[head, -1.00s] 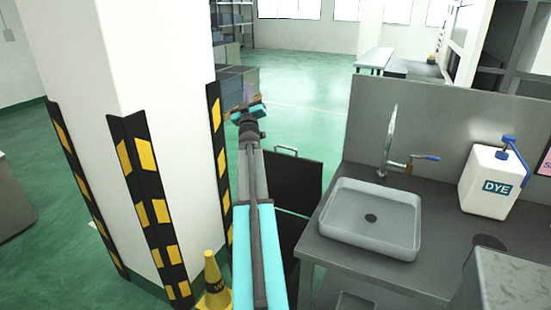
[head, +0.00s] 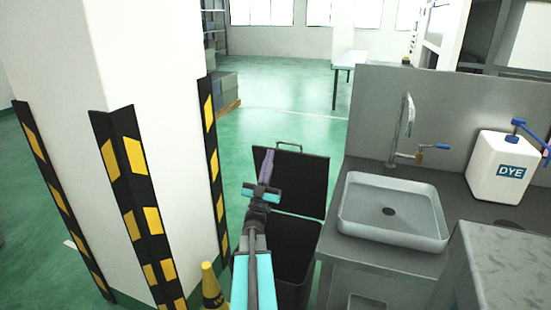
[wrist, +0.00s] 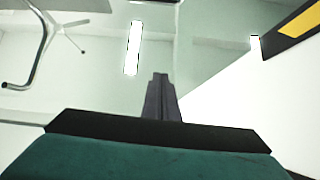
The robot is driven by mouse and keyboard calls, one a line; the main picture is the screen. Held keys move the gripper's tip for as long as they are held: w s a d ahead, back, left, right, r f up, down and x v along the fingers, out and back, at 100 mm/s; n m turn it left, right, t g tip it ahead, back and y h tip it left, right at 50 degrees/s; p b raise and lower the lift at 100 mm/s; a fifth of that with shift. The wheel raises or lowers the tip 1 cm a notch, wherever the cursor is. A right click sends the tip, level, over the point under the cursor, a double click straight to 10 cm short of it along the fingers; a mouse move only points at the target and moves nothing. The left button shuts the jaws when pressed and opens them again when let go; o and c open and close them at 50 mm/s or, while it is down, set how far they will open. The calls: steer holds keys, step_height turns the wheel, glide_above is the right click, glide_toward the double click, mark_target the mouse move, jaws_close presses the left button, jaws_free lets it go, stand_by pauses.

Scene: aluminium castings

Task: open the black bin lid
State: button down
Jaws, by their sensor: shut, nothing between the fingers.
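The black bin (head: 290,240) stands on the floor between the pillar and the sink counter. Its lid (head: 306,182) is up, standing steeply at the far side of the bin, with a metal handle (head: 289,144) along its top edge. The dark inside of the bin shows below the lid, partly hidden by my arm. My gripper (head: 267,155) is in front of the lid's left part in the head view; I cannot tell whether it touches it. The gripper's fingers are together and empty in the wrist view (wrist: 160,78), which does not show the bin.
A white pillar (head: 150,70) with black and yellow corner guards stands close on the left. A yellow cone (head: 211,285) is at its foot. On the right is the counter with a sink (head: 392,212), a tap (head: 404,135) and a white DYE container (head: 500,165). Floor beyond the bin is open.

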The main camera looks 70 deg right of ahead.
mark_target(285, 152)
step_height(285, 152, down, 10)
steer(key=s+y+b, duration=0.1)
steer(key=s+b, duration=0.1)
steer(key=shift+d+r+n+b, duration=0.2)
steer(key=shift+n+b, duration=0.1)
steer(key=shift+s, duration=0.1)
steer(key=shift+d+r, duration=0.1)
steer(key=shift+d+f+p+x, duration=0.35)
steer(key=shift+p+x, duration=0.15)
steer(key=shift+x, duration=1.6)
steer(key=shift+d+f+p+x, duration=0.3)
steer(key=shift+p+x, duration=0.15)
steer(key=shift+x, duration=1.6)
steer(key=shift+d+f+p+x, duration=0.35)
steer(key=shift+p+x, duration=0.15)
steer(key=shift+x, duration=1.6)
